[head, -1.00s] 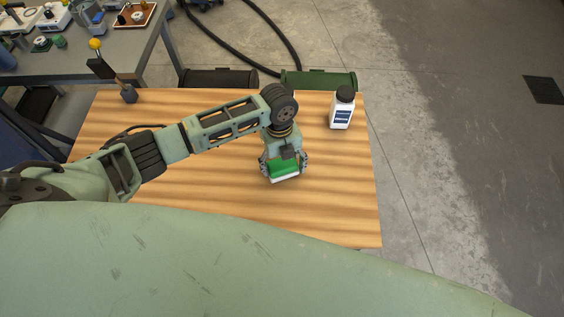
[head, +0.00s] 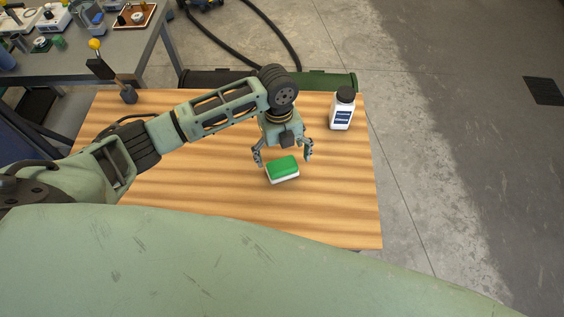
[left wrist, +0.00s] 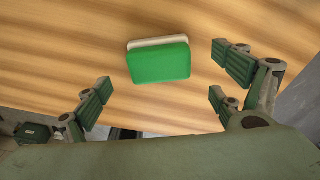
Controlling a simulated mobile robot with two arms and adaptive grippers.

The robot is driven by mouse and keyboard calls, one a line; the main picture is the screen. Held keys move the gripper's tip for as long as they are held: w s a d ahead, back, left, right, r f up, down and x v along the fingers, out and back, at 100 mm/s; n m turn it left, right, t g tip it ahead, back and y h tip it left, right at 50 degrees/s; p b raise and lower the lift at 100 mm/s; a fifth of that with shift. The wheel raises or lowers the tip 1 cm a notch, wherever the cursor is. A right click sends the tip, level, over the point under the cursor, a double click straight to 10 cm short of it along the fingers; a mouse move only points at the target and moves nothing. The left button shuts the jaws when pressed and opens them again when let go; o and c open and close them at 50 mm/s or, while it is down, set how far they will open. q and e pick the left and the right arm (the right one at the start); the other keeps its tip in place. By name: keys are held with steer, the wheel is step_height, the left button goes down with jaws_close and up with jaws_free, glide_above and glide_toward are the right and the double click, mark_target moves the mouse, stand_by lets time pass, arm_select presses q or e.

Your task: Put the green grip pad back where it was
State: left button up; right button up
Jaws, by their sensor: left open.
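The green grip pad (head: 283,167) is a small block with a green top and a white lower layer. It lies on the wooden table (head: 200,190), green side up. My left gripper (head: 283,156) is open and empty just above and behind it, with fingers spread to either side. In the left wrist view the pad (left wrist: 159,62) lies out past the open fingers, with clear gaps and no finger touching it. My right gripper is not in view.
A white bottle (head: 342,110) with a black cap stands near the table's back right. The table's right and front parts are clear.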

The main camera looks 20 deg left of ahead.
mark_target(280, 160)
arm_select(q)
step_height(280, 160, up, 7)
steer(key=shift+w+a+b, duration=0.25)
steer(key=shift+w+b, duration=0.05)
steer(key=shift+w, duration=0.05)
stand_by(0.3)
